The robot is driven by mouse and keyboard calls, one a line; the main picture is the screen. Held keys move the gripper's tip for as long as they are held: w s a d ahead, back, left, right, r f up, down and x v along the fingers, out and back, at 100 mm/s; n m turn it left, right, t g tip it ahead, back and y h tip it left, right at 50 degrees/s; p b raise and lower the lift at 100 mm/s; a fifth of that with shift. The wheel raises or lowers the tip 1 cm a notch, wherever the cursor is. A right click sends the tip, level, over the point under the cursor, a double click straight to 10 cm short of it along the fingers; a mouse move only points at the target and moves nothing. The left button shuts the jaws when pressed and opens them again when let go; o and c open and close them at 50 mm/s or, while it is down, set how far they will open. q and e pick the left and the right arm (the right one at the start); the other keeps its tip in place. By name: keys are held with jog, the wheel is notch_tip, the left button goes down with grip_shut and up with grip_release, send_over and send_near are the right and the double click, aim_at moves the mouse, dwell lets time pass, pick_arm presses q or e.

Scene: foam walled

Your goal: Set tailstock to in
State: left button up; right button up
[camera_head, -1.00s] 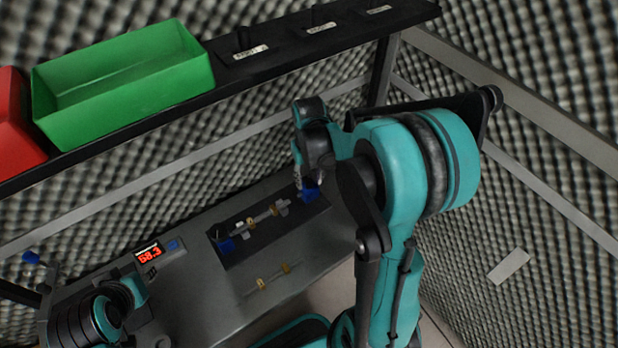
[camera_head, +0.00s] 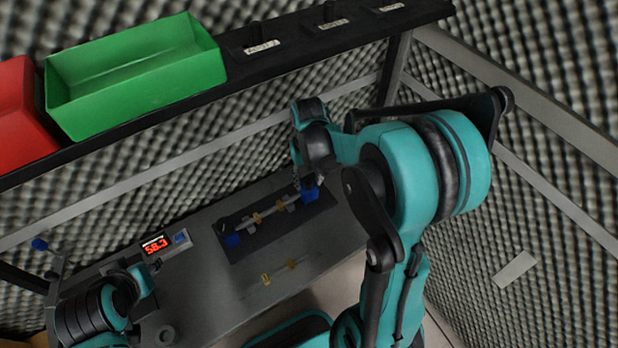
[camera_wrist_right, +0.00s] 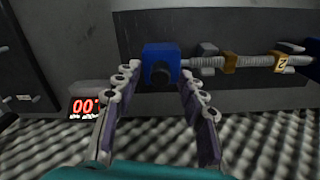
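A dark fixture (camera_head: 283,225) on the grey bench holds a shaft with brass-coloured pieces between two blue blocks. One blue block (camera_head: 232,241) is at its left end and the other blue block (camera_head: 309,193) at its right end. Which one is the tailstock is not labelled. My right gripper (camera_head: 304,180) is at the right block, partly hidden by its own wrist. In the right wrist view, my right gripper (camera_wrist_right: 158,80) is open, with its fingers apart on either side of a blue block (camera_wrist_right: 160,60); contact is unclear. My left gripper (camera_head: 148,274) is at the lower left, its fingers unclear.
Two brass-coloured pieces (camera_head: 266,280) lie in front of the fixture. A shelf above holds a green bin (camera_head: 140,75), a red bin (camera_head: 20,115) and black labelled items. Foam walls stand close behind and right.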

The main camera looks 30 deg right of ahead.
aim_at(308, 181)
notch_tip(308, 181, up, 8)
jog(key=shift+f, duration=0.25)
dwell(0.7)
